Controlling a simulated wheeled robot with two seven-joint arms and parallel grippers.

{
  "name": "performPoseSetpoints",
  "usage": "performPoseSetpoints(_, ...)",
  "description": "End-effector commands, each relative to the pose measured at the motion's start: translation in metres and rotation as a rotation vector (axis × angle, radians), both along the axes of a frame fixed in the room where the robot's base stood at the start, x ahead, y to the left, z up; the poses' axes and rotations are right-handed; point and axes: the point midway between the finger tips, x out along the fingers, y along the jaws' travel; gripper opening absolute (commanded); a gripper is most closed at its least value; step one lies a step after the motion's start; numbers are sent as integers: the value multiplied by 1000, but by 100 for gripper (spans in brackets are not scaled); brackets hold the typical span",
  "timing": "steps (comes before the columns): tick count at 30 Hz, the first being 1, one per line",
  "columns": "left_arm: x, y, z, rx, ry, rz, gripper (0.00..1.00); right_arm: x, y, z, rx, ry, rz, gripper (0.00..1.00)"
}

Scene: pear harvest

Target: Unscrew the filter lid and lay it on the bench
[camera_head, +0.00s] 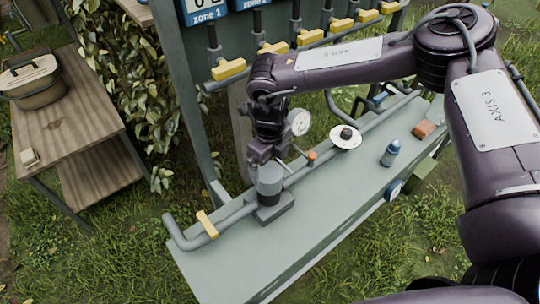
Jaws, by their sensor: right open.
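The filter (268,204) stands upright on the pipe along the green bench (225,265). It has a dark lower body on a grey block. Its lighter grey cylindrical top (270,174) appears to be the lid and sits on the body. My right gripper (265,160) points down just above the lid and is open. Its fingers partly overlap the lid's upper edge in the picture; I cannot tell whether they touch it. My left gripper is out of view.
A round gauge (299,122), an orange-tipped part (312,155) and a white disc with a black knob (345,138) are near the pipe. The bench's front left is clear.

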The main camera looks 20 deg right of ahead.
Motion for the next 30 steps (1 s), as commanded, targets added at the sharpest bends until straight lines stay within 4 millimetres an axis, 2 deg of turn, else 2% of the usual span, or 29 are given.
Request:
performPoseSetpoints(12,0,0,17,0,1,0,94,-2,0,-58,-2,3,1,97)
performPoseSetpoints(15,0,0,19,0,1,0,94,-1,0,-67,-2,3,1,97)
performPoseSetpoints(26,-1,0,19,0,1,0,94,-1,0,-75,-1,0,2,97)
performPoseSetpoints(30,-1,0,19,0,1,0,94,-1,0,-75,-1,0,2,81)
